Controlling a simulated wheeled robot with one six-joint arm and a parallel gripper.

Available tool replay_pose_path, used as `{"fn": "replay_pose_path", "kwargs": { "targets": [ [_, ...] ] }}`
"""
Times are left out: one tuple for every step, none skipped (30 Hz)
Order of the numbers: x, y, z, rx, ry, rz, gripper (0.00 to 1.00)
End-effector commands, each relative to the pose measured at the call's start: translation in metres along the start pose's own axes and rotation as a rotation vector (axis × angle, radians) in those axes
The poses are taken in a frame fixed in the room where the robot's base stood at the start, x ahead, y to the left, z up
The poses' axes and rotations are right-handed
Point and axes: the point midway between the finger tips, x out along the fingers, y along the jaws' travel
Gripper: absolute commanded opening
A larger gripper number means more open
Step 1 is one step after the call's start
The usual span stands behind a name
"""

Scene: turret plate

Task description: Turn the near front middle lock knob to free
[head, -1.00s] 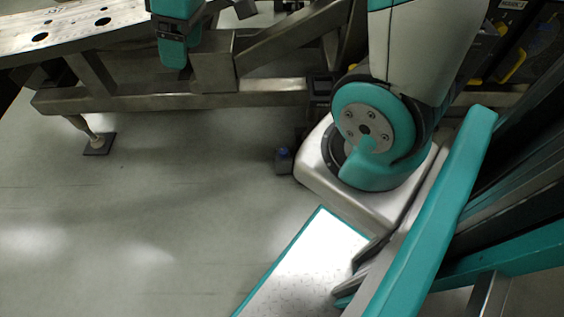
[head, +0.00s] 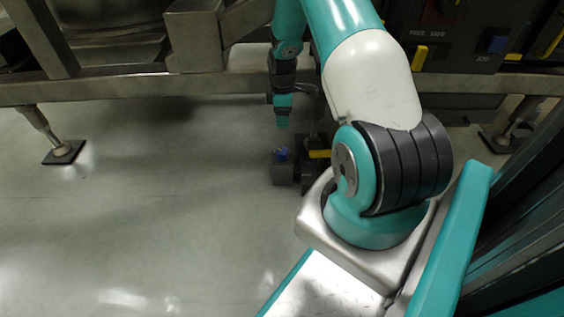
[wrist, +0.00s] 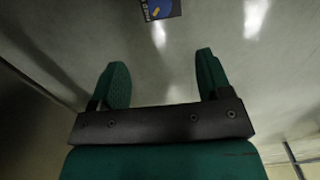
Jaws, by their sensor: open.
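My gripper (head: 283,117) hangs above the floor in the head view, pointing down below the steel frame. In the wrist view its two green fingers stand wide apart with nothing between them (wrist: 160,65). Below it in the head view is a small grey box with a blue knob (head: 281,154). Just right of that, a yellow handle (head: 319,154) shows beside a dark unit, partly hidden by my arm. In the wrist view a dark labelled panel (wrist: 160,10) with blue and yellow parts is cut off at the top edge, beyond the fingertips. I cannot tell which knob is the named one.
A steel beam (head: 120,88) crosses above the floor, with a foot pad (head: 63,152) at left. A dark panel at upper right carries a yellow handle (head: 419,58) beneath FREE and SAFE lettering, and a blue knob (head: 498,44).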

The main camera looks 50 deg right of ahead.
Motion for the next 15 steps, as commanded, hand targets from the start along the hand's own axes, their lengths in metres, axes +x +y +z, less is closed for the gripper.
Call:
{"fn": "replay_pose_path", "kwargs": {
  "targets": [
    [0.008, 0.0, 0.001, 0.0, -0.001, -0.001, 0.72],
    [0.012, 0.0, 0.002, 0.0, -0.002, -0.001, 0.72],
    [0.017, 0.0, 0.002, 0.0, -0.002, -0.002, 0.72],
    [0.022, 0.0, 0.002, 0.0, -0.002, -0.002, 0.72],
    [0.027, 0.0, 0.001, 0.0, -0.002, -0.002, 0.72],
    [0.036, 0.0, 0.001, 0.0, -0.002, -0.003, 0.72],
    [0.043, 0.0, 0.001, 0.0, -0.002, -0.003, 0.72],
    [0.051, 0.0, 0.001, 0.0, -0.002, -0.003, 0.72],
    [0.06, 0.0, 0.001, 0.0, -0.002, -0.003, 0.72],
    [0.067, -0.001, 0.001, 0.0, -0.002, -0.003, 0.72],
    [0.075, -0.001, 0.001, 0.0, -0.002, -0.004, 0.72],
    [0.084, -0.001, 0.001, 0.0, -0.002, -0.003, 0.72],
    [0.09, 0.0, 0.001, 0.0, -0.001, -0.003, 0.72],
    [0.098, 0.0, 0.001, 0.0, -0.001, -0.002, 0.72],
    [0.107, 0.0, 0.001, 0.0, -0.001, -0.002, 0.72]
  ]
}}
